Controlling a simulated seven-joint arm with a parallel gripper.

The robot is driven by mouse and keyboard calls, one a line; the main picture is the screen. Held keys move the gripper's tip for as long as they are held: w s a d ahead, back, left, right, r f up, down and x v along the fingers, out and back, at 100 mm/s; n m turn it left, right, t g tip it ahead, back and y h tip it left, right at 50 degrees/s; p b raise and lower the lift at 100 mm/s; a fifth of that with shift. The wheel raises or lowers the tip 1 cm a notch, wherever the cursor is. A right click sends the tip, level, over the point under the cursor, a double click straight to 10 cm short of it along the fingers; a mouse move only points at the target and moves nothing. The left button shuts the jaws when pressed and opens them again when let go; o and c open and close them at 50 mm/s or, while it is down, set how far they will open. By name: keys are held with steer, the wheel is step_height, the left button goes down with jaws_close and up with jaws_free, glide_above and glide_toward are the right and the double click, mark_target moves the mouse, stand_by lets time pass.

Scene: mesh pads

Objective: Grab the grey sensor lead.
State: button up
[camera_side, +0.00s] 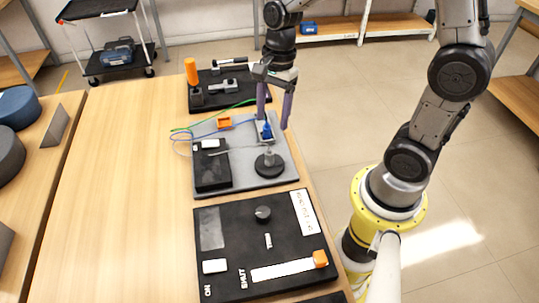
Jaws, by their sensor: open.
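A thin grey lead (240,150) seems to run from the black box toward a small post on a round black base (270,164); its ends are hard to make out. A paler thin loop, with green and blue wires (215,118), bends past the left edge of the grey board (247,180). I cannot tell for sure which strand is the sensor lead. My gripper (274,121) points down over the right part of the grey board. Its two fingers are apart, and a blue piece (267,131) shows below and between them. No lead is visibly held.
A black box (212,172) and an orange block (225,122) sit on the grey board. A black board with orange handle (191,72) lies behind. A black panel with knob and slider (225,220) lies in front.

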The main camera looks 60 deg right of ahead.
mark_target(270, 149)
steer(key=f, duration=0.4)
steer(key=a+f, duration=0.1)
steer(key=f, duration=0.1)
steer(key=shift+f, duration=0.4)
steer(key=shift+a+f, duration=0.2)
steer(key=shift+f, duration=2.6)
jaws_close()
